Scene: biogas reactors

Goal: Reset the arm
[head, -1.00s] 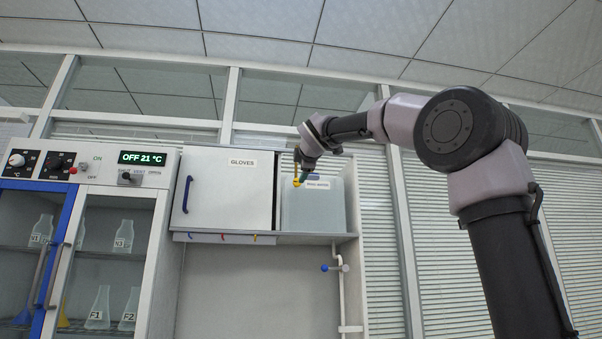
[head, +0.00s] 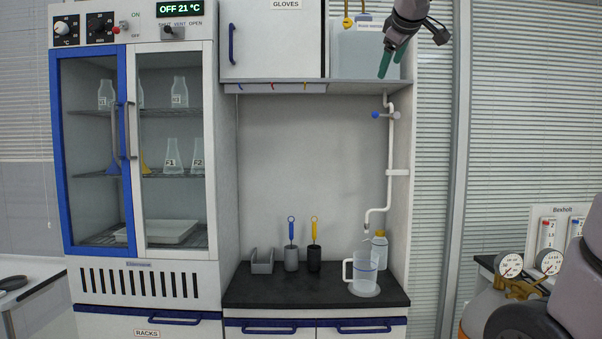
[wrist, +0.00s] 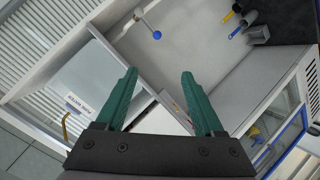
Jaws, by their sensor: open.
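My gripper (head: 386,64) shows at the top right of the head view, in front of the shelf with the translucent tank. Its green fingers point down. In the wrist view my gripper (wrist: 158,100) has its two green fingers spread wide apart with nothing between them. Part of my arm (head: 560,300) shows at the lower right of the head view.
A translucent tank (head: 358,55) stands on a shelf (head: 300,87) beside the GLOVES cabinet (head: 275,40). Below, a dark counter (head: 270,290) holds a clear jug (head: 362,272). A glass-door incubator (head: 140,262) stands left. Gauges (head: 510,265) are at right.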

